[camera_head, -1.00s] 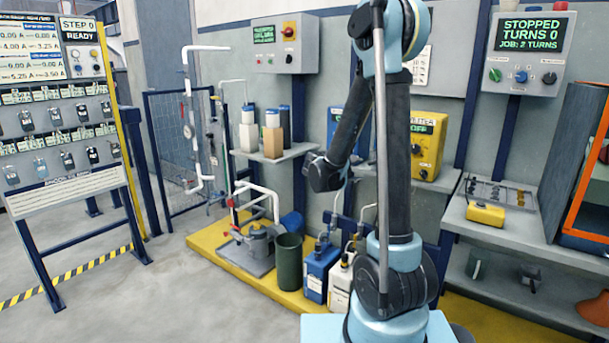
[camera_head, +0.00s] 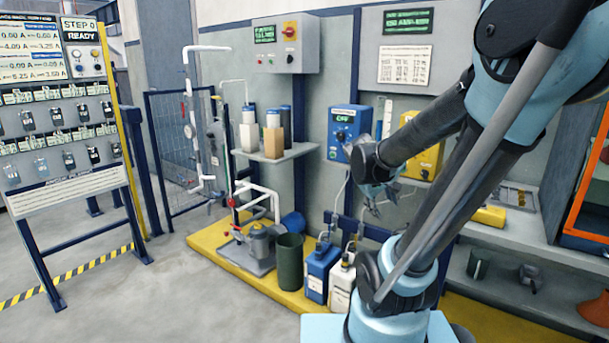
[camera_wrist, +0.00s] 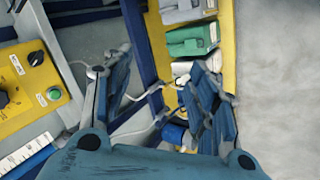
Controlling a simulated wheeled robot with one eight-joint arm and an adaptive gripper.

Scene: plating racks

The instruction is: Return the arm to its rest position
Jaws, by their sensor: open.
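My gripper (camera_head: 380,198) hangs at the end of my arm in the middle of the head view, in front of the wall and above the blue and white jugs. It is seen small there and partly against the blue control box. In the wrist view the gripper's (camera_wrist: 163,72) two blue-grey fingers stand well apart with nothing held between them. My arm leans up to the right, and its forearm comes back down to the left toward the gripper.
A blue control box (camera_head: 349,133) and a yellow box (camera_head: 421,146) are on the wall close to the gripper. A blue jug (camera_head: 322,272), a white jug (camera_head: 342,286) and a dark green bin (camera_head: 289,262) stand on the yellow platform below. Open floor (camera_head: 190,300) lies at the front left.

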